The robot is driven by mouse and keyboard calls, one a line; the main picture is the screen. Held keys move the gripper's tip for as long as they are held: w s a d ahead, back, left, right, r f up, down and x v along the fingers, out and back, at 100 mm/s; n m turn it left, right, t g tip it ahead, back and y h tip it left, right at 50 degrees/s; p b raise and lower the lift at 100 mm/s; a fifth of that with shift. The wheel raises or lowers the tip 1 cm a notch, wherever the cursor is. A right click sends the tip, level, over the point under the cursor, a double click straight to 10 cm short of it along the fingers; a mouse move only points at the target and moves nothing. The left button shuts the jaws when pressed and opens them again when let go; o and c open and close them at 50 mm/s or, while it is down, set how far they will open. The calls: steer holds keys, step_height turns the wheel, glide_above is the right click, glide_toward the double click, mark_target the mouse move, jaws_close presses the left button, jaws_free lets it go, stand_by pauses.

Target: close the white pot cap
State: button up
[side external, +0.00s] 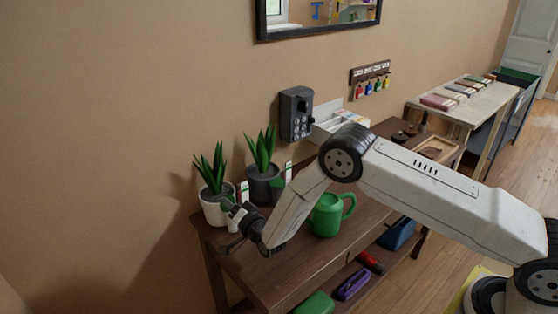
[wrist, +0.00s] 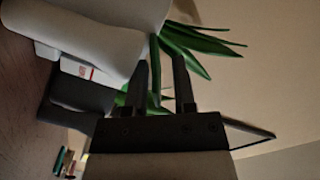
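A white pot (side external: 213,212) holds a spiky green plant (side external: 212,168) at the left end of the dark wooden table. In the wrist view, the pale rounded pot (wrist: 95,35) fills the upper left, with green leaves (wrist: 195,42) beyond the fingers. I cannot make out a separate cap on it. My gripper (side external: 236,212) is close to the white pot's right front side and partly covers it. In the wrist view my gripper (wrist: 161,62) has its two dark fingers apart, with nothing held between them. I cannot tell whether a finger touches the pot.
A dark grey pot (side external: 264,188) with a plant stands just right of the white pot. Small white labelled items (side external: 288,171) stand nearby. A grey box (side external: 296,112) hangs on the wall. The table's front left corner is clear.

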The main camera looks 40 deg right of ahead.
steer(key=shift+s+f+n, duration=0.1)
steer(key=shift+f+n, duration=0.1)
steer(key=shift+n, duration=0.1)
steer(key=s+a+r+n, duration=0.1)
steer(key=s+a+n, duration=0.2)
steer(key=s+n, duration=0.75)
steer(key=shift+d+r+n+g, duration=0.75)
steer(key=shift+d+r+g, duration=2.15)
steer(key=shift+r+g, duration=0.15)
steer(key=s+d+r+g, duration=0.2)
steer(key=s+d+g, duration=0.1)
steer(key=s, duration=0.4)
steer(key=s+d+r+m+g, duration=0.1)
steer(key=s+d+r+g, duration=0.1)
steer(key=s, duration=0.6)
steer(key=shift+s+d+g, duration=0.3)
steer(key=shift+d+g, duration=0.55)
steer(key=shift+d, duration=0.25)
